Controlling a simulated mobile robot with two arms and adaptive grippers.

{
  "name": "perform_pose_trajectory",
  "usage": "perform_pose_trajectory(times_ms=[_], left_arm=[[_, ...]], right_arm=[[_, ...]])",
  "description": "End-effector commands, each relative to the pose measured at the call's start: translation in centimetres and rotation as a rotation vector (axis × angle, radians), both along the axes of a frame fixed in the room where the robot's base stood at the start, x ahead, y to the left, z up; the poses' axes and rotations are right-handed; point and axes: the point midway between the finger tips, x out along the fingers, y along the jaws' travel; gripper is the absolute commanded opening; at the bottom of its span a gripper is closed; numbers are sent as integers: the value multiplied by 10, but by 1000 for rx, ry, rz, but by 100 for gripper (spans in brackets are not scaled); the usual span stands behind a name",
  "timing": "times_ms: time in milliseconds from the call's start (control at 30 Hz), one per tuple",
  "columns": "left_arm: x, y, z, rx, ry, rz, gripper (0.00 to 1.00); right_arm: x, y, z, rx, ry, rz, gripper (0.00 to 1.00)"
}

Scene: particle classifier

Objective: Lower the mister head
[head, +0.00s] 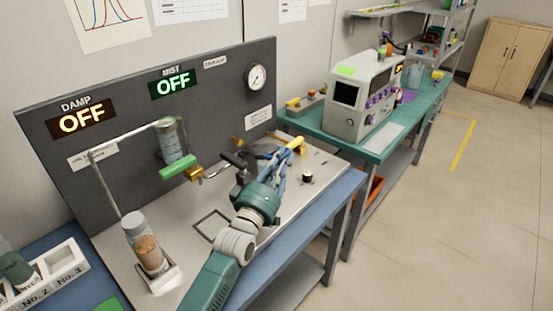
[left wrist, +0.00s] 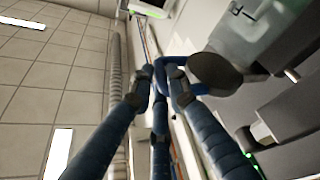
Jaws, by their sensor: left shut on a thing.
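A clear ribbed cylinder (head: 170,140) with a green handle (head: 178,168) hangs from a bent grey pipe in front of the dark panel. It looks like the mister head, but I cannot be sure. A brass fitting (head: 196,174) sits just right of the handle. My left gripper (head: 292,152), with blue fingers, is to the right of these and apart from the green handle. Its fingers are closed around a yellow-ended lever (head: 299,142), mostly hidden by them. In the left wrist view the blue fingers (left wrist: 155,80) converge; the held part is unclear. My right gripper is not in view.
A capped jar (head: 143,246) of brown grains stands on a small plate at the bench's front left. Panel signs (head: 174,83) read DAMP OFF and MIST OFF; a gauge (head: 257,77) is at right. A grey instrument (head: 360,97) stands on the green bench beyond.

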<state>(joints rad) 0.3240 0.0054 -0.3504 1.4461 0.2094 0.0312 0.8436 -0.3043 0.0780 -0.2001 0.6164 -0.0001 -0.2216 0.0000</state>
Motion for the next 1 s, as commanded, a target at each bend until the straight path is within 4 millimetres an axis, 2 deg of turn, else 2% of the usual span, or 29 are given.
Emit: perform_pose_trajectory(times_ms=[33,333,1000], left_arm=[[-1,-1,-14,32,-22,-1,0],[-3,-5,-40,36,-24,0,0],[-4,-4,-59,38,-9,-1,0]], right_arm=[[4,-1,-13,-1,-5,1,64],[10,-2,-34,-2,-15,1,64],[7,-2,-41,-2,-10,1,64]])
